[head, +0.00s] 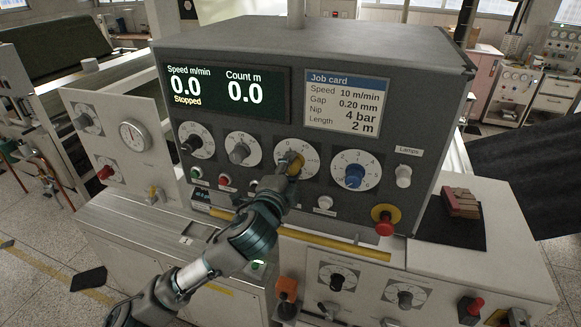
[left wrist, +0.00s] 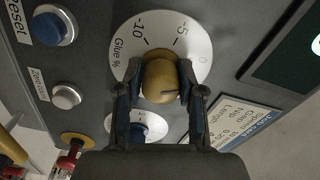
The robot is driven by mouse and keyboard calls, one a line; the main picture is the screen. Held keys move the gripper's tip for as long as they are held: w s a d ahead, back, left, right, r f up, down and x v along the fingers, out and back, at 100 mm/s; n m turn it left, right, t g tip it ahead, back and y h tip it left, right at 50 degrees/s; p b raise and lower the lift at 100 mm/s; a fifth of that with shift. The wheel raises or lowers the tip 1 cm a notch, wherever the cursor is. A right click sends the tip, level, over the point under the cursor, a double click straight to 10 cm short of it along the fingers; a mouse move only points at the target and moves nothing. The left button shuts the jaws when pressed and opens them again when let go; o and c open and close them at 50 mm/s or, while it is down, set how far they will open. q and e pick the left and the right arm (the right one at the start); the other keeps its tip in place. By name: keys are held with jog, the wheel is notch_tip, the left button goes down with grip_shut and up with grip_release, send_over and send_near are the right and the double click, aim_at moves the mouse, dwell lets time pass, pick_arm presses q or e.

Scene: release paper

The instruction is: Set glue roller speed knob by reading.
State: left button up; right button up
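The yellow glue knob (head: 296,163) sits on a white dial in the middle of the panel's knob row. My left gripper (left wrist: 161,90) is closed around the knob, a finger against each side. In the head view my left gripper (head: 280,182) covers the dial's lower part. The display (head: 228,92) reads speed 0.0 m/min, Stopped, count 0.0 m. My right gripper is out of view.
The job card (head: 345,102) lists speed 10 m/min, gap 0.20 mm, nip 4 bar, length 2 m. A blue knob (head: 355,176) is right of the glue knob, a grey knob (head: 239,152) left. A red emergency button (head: 384,226) sticks out lower right.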

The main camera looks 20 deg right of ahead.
pick_arm(q)
jog(key=o, duration=0.4)
jog(key=shift+s+d+f, duration=0.1)
jog(key=shift+f, duration=0.1)
jog(key=shift+c, duration=0.2)
jog(key=shift+r, duration=0.1)
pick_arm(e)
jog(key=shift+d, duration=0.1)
pick_arm(q)
jog(key=shift+s, duration=0.1)
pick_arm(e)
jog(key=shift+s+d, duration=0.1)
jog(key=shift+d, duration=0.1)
pick_arm(q)
jog(key=v, duration=1.1)
jog(key=shift+s+a, duration=0.2)
jog(key=shift+a, duration=0.05)
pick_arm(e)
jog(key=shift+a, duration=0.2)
pick_arm(q)
jog(key=shift+d, duration=0.1)
